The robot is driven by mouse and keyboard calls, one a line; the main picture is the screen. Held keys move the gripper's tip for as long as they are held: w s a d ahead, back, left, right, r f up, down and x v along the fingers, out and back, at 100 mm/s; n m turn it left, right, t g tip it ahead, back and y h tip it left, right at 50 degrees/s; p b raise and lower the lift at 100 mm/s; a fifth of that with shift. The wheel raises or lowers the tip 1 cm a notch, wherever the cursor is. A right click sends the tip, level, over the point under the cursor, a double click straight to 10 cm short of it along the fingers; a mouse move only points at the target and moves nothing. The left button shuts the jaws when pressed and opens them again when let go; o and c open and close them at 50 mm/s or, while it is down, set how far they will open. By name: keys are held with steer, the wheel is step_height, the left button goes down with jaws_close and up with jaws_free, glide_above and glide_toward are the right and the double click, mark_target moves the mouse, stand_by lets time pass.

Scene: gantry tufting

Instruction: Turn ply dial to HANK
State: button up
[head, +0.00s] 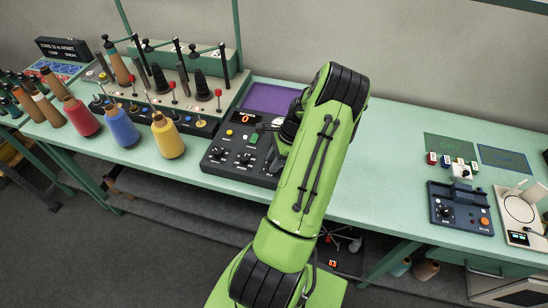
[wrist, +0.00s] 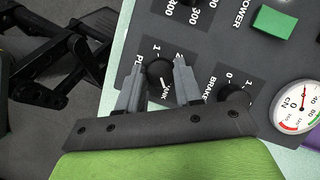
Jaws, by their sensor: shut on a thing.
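The ply dial (wrist: 160,73) is a round black knob on the dark control panel, seen in the wrist view. Its printed label is partly covered; "1" and the end of "HANK" show beside the knob. A pale mark on the knob faces the lower side, towards the "HANK" lettering, though its exact setting is hard to read. My gripper (wrist: 157,85) has its two grey fingers on either side of the knob, shut on it. In the head view my green arm hides the gripper and the dial; the control panel (head: 232,160) shows left of the arm.
The brake dial (wrist: 233,97) sits close to the right finger in the wrist view. A green button (wrist: 274,22) and a round gauge (wrist: 298,120) are further right. Yarn cones (head: 168,138) stand left of the panel.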

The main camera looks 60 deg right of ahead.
steer(key=shift+m, duration=0.6)
steer(key=shift+h, duration=0.3)
steer(key=shift+s+a+f, duration=0.1)
steer(key=o, duration=1)
steer(key=p+v, duration=0.1)
steer(key=v, duration=1.5)
steer(key=shift+s+f+p, duration=0.1)
steer(key=shift+p, duration=0.2)
